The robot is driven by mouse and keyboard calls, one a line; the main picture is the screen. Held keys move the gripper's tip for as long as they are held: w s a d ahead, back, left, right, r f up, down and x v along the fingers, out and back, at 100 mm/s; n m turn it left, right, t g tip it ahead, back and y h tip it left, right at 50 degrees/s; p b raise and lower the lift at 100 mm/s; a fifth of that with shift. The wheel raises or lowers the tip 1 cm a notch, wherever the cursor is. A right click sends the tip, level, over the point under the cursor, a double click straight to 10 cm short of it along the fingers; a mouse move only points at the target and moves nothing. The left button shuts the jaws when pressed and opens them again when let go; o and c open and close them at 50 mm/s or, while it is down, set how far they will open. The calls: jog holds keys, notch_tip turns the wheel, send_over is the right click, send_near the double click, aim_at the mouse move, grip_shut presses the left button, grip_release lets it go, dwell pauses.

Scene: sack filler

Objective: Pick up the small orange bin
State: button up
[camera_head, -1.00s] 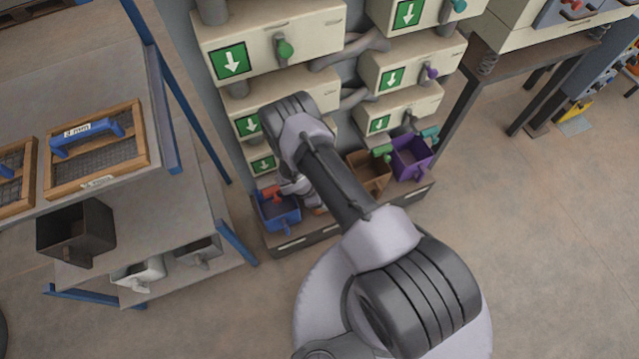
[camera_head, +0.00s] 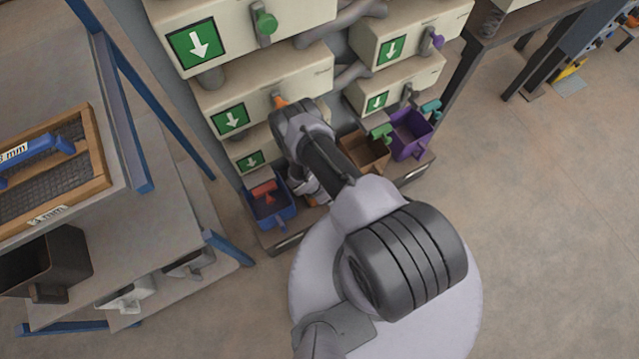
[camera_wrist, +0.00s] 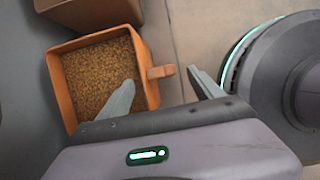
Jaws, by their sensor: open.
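The small orange bin (camera_wrist: 70,95) is filled with tan grain and shows at the upper left in the wrist view. Its short handle tab (camera_wrist: 161,71) sticks out from its right side. My gripper (camera_wrist: 161,76) is open, with its fingertips apart on either side of the handle tab. The left finger overlaps the bin's grain in the picture; its height above the grain cannot be told. In the head view my arm hides most or all of the bin, low at the dispenser rack.
A blue bin (camera_head: 280,208) with a red piece at it stands left of my wrist. A brown bin (camera_head: 366,158) and a purple bin (camera_head: 410,140) stand to the right. Dispenser boxes (camera_head: 262,75) rise behind. A blue-posted shelf (camera_head: 160,150) is at left. Floor is clear at right.

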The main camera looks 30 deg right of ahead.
jog(key=shift+x, duration=0.85)
jog(key=shift+a, duration=0.1)
grip_shut()
